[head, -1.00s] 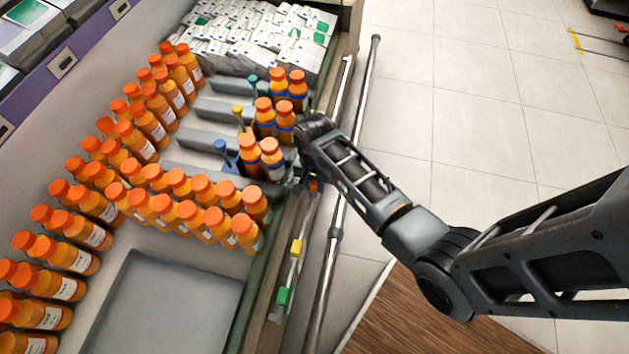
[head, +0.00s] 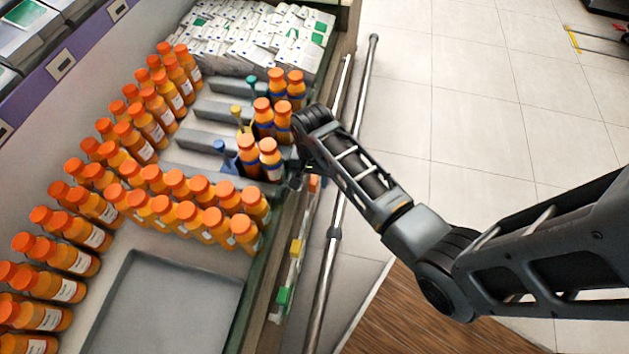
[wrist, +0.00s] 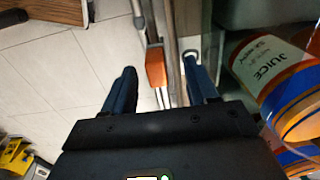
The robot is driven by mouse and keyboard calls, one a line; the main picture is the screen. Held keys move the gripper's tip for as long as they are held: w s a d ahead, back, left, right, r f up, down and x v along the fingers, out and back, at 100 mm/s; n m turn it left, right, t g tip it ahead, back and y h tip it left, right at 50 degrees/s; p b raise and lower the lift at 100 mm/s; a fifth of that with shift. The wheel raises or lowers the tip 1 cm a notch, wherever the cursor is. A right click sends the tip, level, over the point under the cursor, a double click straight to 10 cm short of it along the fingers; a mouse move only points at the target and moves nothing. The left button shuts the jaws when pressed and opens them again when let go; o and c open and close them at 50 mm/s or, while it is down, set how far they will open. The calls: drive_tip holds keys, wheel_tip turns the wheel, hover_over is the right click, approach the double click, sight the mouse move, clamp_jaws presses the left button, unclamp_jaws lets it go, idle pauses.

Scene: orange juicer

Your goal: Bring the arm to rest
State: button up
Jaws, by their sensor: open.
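My gripper (wrist: 158,92) shows in the wrist view with its two dark blue fingers apart and nothing between them. In that view it hangs over the front edge of the display, with an orange tag (wrist: 156,68) on the edge rail beyond the fingers. In the head view my arm reaches in from the right to the shelf's front edge, and the gripper itself is mostly hidden there. Juice bottles with blue bands (head: 270,160) stand just left of the arm's end. A bottle labelled JUICE (wrist: 270,62) is close on the right in the wrist view.
Several orange-capped bottles (head: 150,130) stand in rows on the shelf. White cartons (head: 255,40) are stacked at the back. A metal rail (head: 333,235) runs along the shelf front. An empty grey tray (head: 165,305) lies at the near side. Tiled floor (head: 455,90) at the right is open.

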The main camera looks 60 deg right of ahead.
drive_tip(key=r, duration=0.5)
drive_tip(key=shift+s, duration=0.25)
drive_tip(key=shift+f, duration=0.1)
drive_tip(key=s+a+r+n+t+h, duration=0.1)
drive_tip(key=s+a+n+t, duration=0.3)
drive_tip(key=s, duration=0.3)
drive_tip(key=s+a+r+n+t, duration=0.1)
drive_tip(key=s+a+n+t, duration=0.2)
drive_tip(key=s+a, duration=0.3)
drive_tip(key=s+a+r+n+t, duration=0.1)
drive_tip(key=s+r, duration=0.3)
drive_tip(key=r, duration=0.4)
drive_tip(key=s+a+r+n+t, duration=0.1)
drive_tip(key=s+r+n+t, duration=0.2)
drive_tip(key=r, duration=0.5)
drive_tip(key=s+a+r+n+t+y, duration=0.1)
drive_tip(key=s+r+n+t, duration=0.1)
drive_tip(key=s+r, duration=0.3)
wheel_tip(320, 180, up, 4)
drive_tip(key=shift+a+f+n+t, duration=0.1)
drive_tip(key=shift+a+n+t, duration=0.2)
drive_tip(key=shift+t, duration=0.6)
drive_tip(key=shift+s, duration=0.1)
